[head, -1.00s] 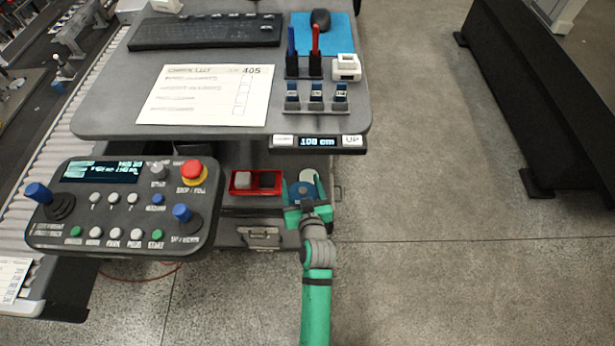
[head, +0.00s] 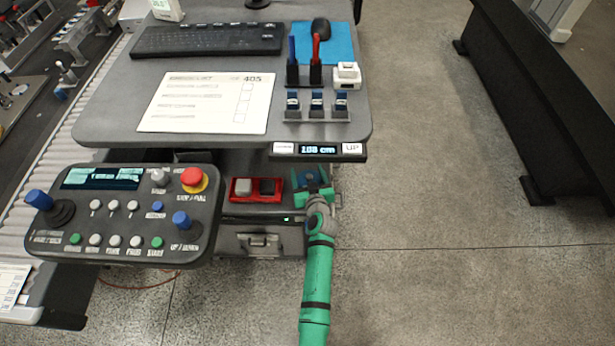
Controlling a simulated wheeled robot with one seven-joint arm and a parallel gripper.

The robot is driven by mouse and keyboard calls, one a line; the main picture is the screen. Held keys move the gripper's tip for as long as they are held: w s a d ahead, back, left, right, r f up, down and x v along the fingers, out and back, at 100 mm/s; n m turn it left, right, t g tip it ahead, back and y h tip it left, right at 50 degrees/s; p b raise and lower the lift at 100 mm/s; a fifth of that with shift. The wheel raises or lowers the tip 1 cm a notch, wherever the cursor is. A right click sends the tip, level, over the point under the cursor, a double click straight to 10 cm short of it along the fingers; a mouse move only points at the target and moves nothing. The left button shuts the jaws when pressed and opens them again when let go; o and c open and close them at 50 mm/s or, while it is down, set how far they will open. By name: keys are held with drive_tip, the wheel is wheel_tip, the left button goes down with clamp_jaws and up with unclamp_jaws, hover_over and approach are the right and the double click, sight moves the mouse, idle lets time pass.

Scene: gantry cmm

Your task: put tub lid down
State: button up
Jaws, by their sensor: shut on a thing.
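My gripper (head: 312,183) reaches in at the shelf below the desk's front edge, right of the red tray. The tub cannot be made out.
The red tray (head: 232,193), with a grey block and a dark block, stands left of my gripper. The desk (head: 110,115) overhangs it, with a height display (head: 318,150) on its edge. A control panel (head: 120,244) is at left.

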drive_tip(key=shift+w+f, duration=0.15)
drive_tip(key=shift+f, duration=0.65)
drive_tip(key=shift+w+f, duration=0.1)
drive_tip(key=shift+f, duration=0.7)
drive_tip(key=shift+f, duration=0.15)
drive_tip(key=o, duration=1)
drive_tip(key=shift+o, duration=0.2)
